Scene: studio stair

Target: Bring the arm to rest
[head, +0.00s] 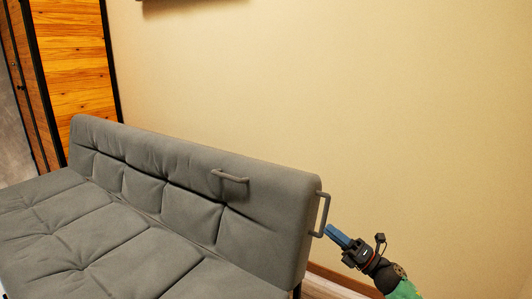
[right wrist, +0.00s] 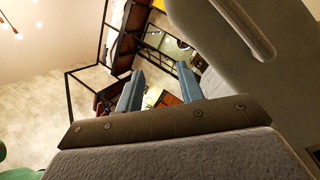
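My right gripper (head: 338,236) is at the lower right of the head view, beside the end of the grey sofa (head: 150,185). Its blue fingertips are close to the grey side handle (head: 323,214) on the backrest end; I cannot tell whether they touch it. In the right wrist view the two blue fingers (right wrist: 160,72) stand apart with nothing between them, so the gripper is open and empty. My left gripper shows in neither view.
A second grey handle (head: 230,177) is on the backrest's front. A plain beige wall (head: 400,120) rises behind the sofa. A wood-panelled unit (head: 75,60) with dark edges stands at the upper left. A strip of wooden floor shows below my right gripper.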

